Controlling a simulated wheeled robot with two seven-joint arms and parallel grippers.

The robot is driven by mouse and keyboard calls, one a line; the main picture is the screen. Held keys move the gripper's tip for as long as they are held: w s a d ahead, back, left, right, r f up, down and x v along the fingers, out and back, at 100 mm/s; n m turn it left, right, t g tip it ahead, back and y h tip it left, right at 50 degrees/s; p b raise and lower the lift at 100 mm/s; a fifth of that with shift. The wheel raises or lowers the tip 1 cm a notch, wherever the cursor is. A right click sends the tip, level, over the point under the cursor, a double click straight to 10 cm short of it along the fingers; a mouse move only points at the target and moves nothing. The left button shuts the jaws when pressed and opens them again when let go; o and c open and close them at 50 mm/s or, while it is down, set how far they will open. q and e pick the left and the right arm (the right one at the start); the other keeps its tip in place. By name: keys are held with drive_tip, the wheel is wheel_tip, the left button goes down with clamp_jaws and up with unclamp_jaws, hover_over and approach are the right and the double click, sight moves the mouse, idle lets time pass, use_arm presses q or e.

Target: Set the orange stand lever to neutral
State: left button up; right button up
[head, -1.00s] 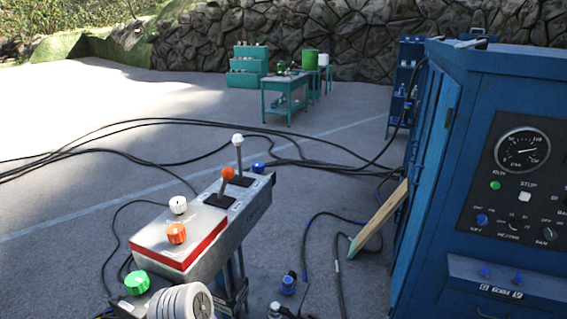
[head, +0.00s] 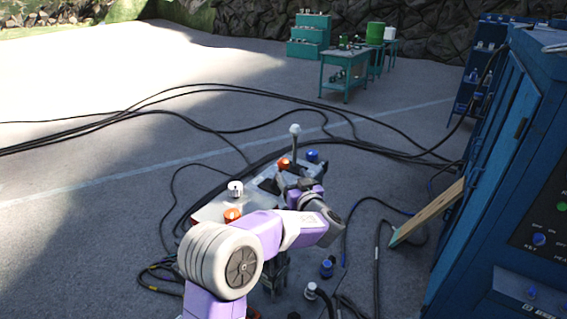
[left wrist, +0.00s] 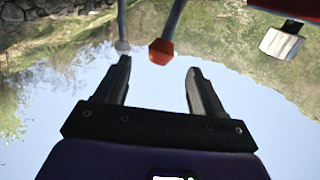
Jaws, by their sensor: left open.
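The control stand (head: 208,207) is partly hidden behind my left arm. Its orange lever knob (head: 284,164) shows just beyond my left gripper (head: 291,181), with most of its shaft hidden. In the left wrist view the orange knob (left wrist: 161,51) appears between the lines of the two fingers, at or just past the tips of my left gripper (left wrist: 159,66). The fingers are apart and nothing is gripped. The white-knobbed lever (head: 295,132) stands behind the orange one; its knob (left wrist: 122,46) appears near the left fingertip in the wrist view. My right gripper is out of view.
A blue knob (head: 313,156), a white knob (head: 235,188) and an orange-red knob (head: 232,214) are also on the stand. Black cables (head: 190,90) cross the floor. A blue cabinet (head: 510,150) and a leaning plank (head: 430,212) stand to the right.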

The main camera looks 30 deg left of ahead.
sight(286, 167)
use_arm(q)
drive_tip(key=p+x, duration=0.1)
drive_tip(key=x, duration=0.6)
drive_tip(key=shift+w+a+r, duration=0.15)
drive_tip(key=shift+a, duration=0.15)
drive_tip(key=shift+c, duration=0.4)
clamp_jaws()
